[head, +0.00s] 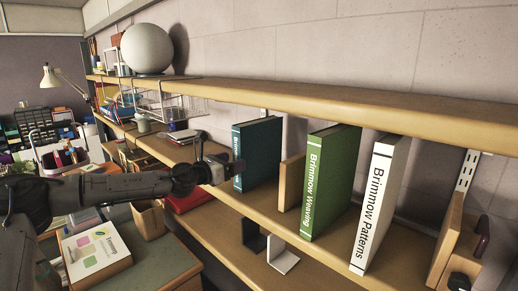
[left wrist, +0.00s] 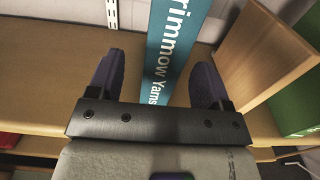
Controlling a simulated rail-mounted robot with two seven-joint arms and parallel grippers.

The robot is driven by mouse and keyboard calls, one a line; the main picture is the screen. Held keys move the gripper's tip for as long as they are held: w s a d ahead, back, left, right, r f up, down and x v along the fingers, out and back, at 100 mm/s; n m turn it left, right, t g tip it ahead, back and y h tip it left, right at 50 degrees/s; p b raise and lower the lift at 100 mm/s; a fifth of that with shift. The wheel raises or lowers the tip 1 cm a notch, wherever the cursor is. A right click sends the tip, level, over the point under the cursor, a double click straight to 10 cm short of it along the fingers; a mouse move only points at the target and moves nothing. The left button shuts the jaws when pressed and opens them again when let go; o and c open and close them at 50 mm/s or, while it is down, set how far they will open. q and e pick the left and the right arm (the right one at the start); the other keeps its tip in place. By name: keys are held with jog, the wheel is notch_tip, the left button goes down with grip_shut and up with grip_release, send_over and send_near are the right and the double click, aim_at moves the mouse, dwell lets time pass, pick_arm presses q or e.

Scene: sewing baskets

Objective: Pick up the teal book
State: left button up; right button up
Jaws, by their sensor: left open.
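The teal book (head: 259,153) stands upright on the middle shelf board in the head view, its spine facing out. In the left wrist view its spine (left wrist: 170,50) with white lettering lies between the two fingers. My left gripper (head: 222,168) is open in front of the spine, and the wrist view shows its dark fingers (left wrist: 157,85) spread, one on each side of the book. I cannot tell whether either finger touches it. The spine's lower part is hidden behind the gripper body. My right gripper is not in view.
A wooden block (head: 291,182) stands right of the teal book, then a green book (head: 330,180) and a white book (head: 379,205). An upper shelf board (head: 330,101) runs above. Black and white bookends (head: 283,258) sit on the board below. Bare shelf lies left of the book.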

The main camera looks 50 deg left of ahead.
aim_at(245, 157)
pick_arm(q)
jog(key=shift+w+a, duration=0.1)
jog(key=shift+w, duration=0.2)
jog(key=shift+w+a+f+p, duration=0.15)
jog(key=shift+w+p, duration=0.55)
jog(key=shift+w, duration=1.8)
jog(key=shift+c, duration=0.4)
grip_shut()
jog(key=shift+r, duration=0.25)
